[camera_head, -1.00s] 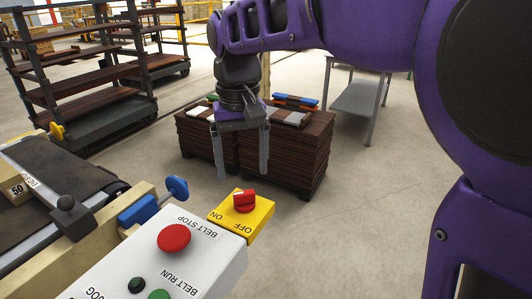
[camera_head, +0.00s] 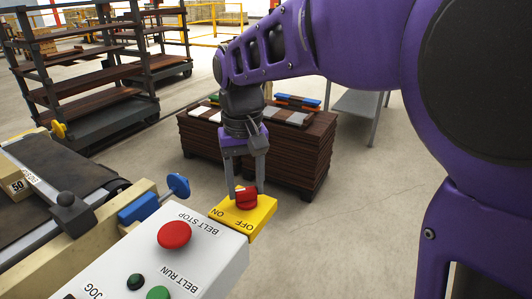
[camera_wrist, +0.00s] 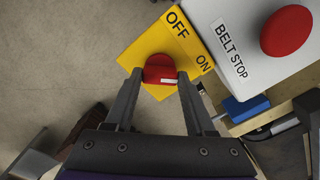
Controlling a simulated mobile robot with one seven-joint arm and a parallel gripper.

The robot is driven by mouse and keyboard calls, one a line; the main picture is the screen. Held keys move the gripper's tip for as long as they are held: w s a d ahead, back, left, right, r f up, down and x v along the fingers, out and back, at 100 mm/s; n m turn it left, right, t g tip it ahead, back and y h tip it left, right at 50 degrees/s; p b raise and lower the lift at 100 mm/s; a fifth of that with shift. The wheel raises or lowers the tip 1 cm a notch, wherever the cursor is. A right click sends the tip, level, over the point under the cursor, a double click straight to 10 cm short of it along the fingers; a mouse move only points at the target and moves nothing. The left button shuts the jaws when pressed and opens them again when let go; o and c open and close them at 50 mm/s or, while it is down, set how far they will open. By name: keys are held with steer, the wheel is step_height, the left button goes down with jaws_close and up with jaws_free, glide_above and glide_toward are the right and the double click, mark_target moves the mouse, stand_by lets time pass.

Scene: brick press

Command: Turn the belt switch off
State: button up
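The belt switch is a red rotary knob (camera_head: 246,198) with a white mark, on a yellow plate (camera_head: 262,211) labelled ON and OFF. In the wrist view the knob (camera_wrist: 160,70) has its white mark at its right end, on the side of the ON label. My gripper (camera_head: 246,190) has come down over the knob from above. In the wrist view its two fingers (camera_wrist: 160,76) stand on either side of the knob, with no clear gap at either side. The fingers hide parts of the knob's sides.
A white control box (camera_head: 205,255) with a red BELT STOP button (camera_head: 174,235) and green buttons adjoins the yellow plate. The conveyor (camera_head: 60,200) with a blue handwheel (camera_head: 178,186) is at left. Stacked brown boards (camera_head: 300,155) stand behind. Open floor lies right.

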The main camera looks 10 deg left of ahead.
jaws_close()
steer(key=n+p, duration=0.2)
steer(key=n, duration=0.1)
steer(key=shift+r+n+p, duration=0.15)
steer(key=shift+n+p, duration=0.25)
steer(key=n+p, duration=0.3)
steer(key=n, duration=0.2)
steer(key=n+p, duration=0.2)
steer(key=n, duration=0.3)
steer(key=shift+p, duration=0.3)
steer(key=shift+n+p, duration=1)
steer(key=shift+n, duration=1.2)
